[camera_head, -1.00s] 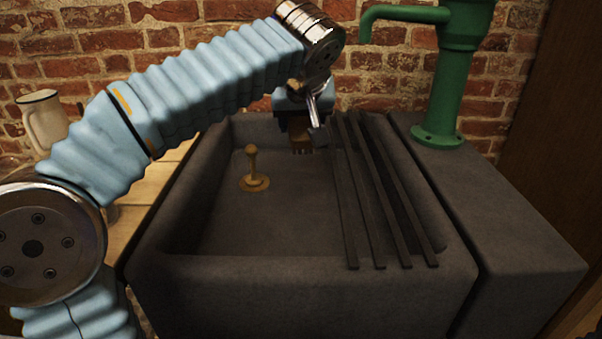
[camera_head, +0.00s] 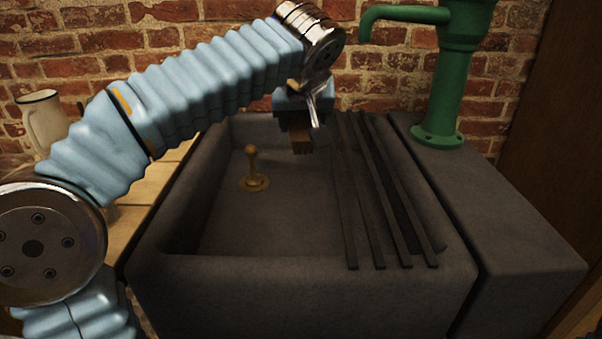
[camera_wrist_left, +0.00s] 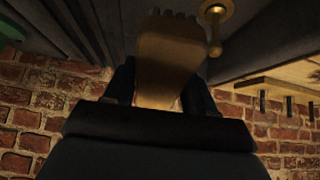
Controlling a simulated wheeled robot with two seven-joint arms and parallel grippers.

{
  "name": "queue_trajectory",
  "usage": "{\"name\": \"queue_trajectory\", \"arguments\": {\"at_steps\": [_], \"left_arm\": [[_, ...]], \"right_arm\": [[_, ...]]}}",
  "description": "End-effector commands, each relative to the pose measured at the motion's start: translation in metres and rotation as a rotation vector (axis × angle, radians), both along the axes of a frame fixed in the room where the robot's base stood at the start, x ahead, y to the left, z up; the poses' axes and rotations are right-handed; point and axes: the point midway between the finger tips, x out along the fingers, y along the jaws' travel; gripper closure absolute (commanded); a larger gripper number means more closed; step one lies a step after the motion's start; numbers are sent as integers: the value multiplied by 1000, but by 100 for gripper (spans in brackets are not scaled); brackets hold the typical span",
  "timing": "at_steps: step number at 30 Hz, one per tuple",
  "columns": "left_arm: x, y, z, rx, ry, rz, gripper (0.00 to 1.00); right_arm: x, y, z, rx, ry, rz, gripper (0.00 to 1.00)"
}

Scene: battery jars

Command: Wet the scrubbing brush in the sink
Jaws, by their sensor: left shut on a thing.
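The scrubbing brush (camera_head: 302,146) is brown, with its bristle end hanging down over the back part of the grey stone sink (camera_head: 270,272). In the left wrist view the brush (camera_wrist_left: 166,58) is a tan wooden piece with dark bristles at its far end. My left gripper (camera_head: 298,122) is shut on the brush, above the sink basin near the back wall. It also shows in the left wrist view (camera_wrist_left: 158,92), with one dark finger on each side of the brush. A green pump tap (camera_head: 455,75) stands right of the sink.
A brass plug (camera_head: 252,165) stands upright in the sink, left of the brush. Several dark bars (camera_head: 375,200) lie across the sink's right side.

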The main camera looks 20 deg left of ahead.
Motion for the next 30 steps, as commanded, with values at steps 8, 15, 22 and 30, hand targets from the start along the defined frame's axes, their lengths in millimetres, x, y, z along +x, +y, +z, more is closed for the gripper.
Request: {"name": "queue_trajectory", "arguments": {"at_steps": [8,15,22,30], "left_arm": [[0,0,15,0,-1,-1,69],[0,0,40,0,-1,-1,69],[0,0,40,0,0,0,69],[0,0,40,0,0,0,69]], "right_arm": [[0,0,14,0,0,0,57],[0,0,34,0,0,0,57],[0,0,33,0,0,0,57],[0,0,33,0,0,0,57]]}}
